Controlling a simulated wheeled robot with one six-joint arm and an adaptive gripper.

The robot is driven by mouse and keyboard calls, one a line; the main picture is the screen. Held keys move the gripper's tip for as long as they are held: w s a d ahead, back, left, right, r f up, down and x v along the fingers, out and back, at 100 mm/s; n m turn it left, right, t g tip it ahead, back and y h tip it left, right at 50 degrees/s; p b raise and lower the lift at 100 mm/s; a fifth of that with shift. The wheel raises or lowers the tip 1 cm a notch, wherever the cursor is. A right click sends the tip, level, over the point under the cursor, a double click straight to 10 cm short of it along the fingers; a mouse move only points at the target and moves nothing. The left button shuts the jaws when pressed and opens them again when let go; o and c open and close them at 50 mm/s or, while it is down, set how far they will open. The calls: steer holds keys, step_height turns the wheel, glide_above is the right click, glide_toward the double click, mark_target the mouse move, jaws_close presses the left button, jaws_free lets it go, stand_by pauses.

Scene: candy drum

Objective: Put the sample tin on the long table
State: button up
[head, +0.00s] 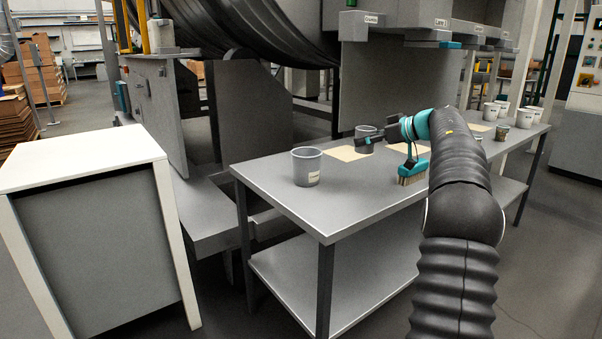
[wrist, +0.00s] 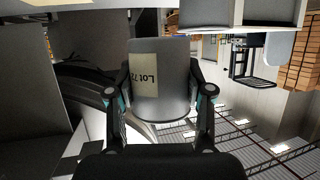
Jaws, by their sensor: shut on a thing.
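My gripper (head: 376,138) is over the long grey table (head: 262,172) and shut on a grey tin (head: 364,132). In the wrist view the tin (wrist: 175,85) sits between the two fingers and bears a pale "Lot" label; the picture there is turned over. The tin is at a beige mat (head: 345,154) near the back edge. I cannot tell if its bottom touches the surface. A second grey tin (head: 306,168) with a small label stands upright near the table's left end, apart from my gripper.
A teal brush (head: 411,172) stands right of the held tin, close to my arm. Several white tubs (head: 490,111) stand at the table's far right. A white-topped cabinet (head: 80,158) is at left. The front left of the table is clear.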

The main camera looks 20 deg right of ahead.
steer(key=shift+w, duration=0.25)
steer(key=shift+a+f, duration=0.15)
steer(key=shift+a, duration=0.1)
steer(key=s+a+f+b, duration=0.1)
steer(key=s+a+f, duration=0.1)
steer(key=s+a+f+b, duration=0.1)
steer(key=s+a+f, duration=0.1)
steer(key=a, duration=0.1)
steer(key=s+a+f+b, duration=0.2)
steer(key=s+a, duration=0.1)
steer(key=shift+a+f, duration=0.25)
steer(key=shift+f, duration=0.05)
steer(key=shift+s+f+b, duration=0.1)
steer(key=shift+f+b, duration=0.4)
steer(key=shift+f, duration=1.5)
steer(key=o, duration=1.1)
steer(key=shift+f, duration=0.15)
